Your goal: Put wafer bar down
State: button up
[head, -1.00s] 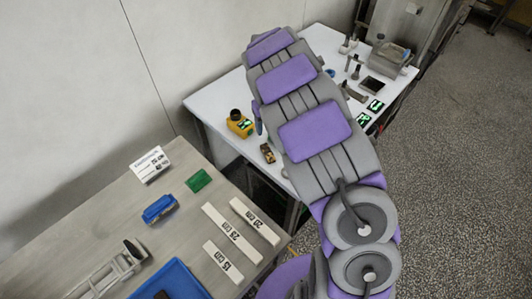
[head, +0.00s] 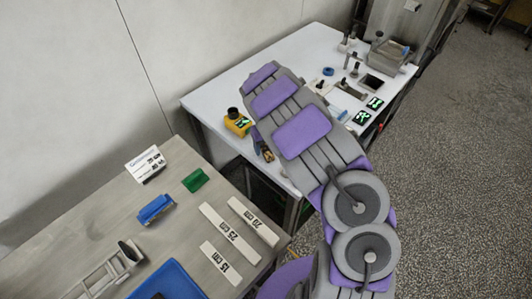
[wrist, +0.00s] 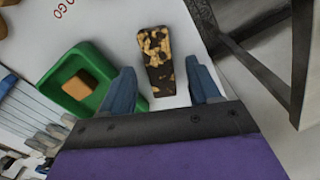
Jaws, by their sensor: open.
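A dark bar speckled with tan bits (wrist: 156,62) lies between the two fingers of my gripper (wrist: 167,88) in the wrist view. The fingers are spread, with a gap on each side of the bar. A plain tan-brown block (wrist: 79,84) sits inside a green tray (wrist: 104,100) to the left. I cannot tell by looks which of the two is the wafer bar. In the head view my gripper (head: 262,143) is at the near left edge of the white table (head: 212,103), over a small brown bar (head: 267,155) that is partly hidden by it.
A yellow device (head: 238,122) stands close to my gripper's left. Metal tools and a grey bin (head: 388,58) stand at the white table's far right. The nearer steel table holds labelled strips (head: 229,232), a blue block (head: 156,209) and a blue tray (head: 170,282).

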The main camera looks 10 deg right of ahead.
jog(key=shift+f, duration=0.7)
jog(key=shift+r, duration=0.1)
jog(key=shift+c, duration=0.2)
jog(key=c, duration=0.9)
jog(key=shift+o, duration=0.2)
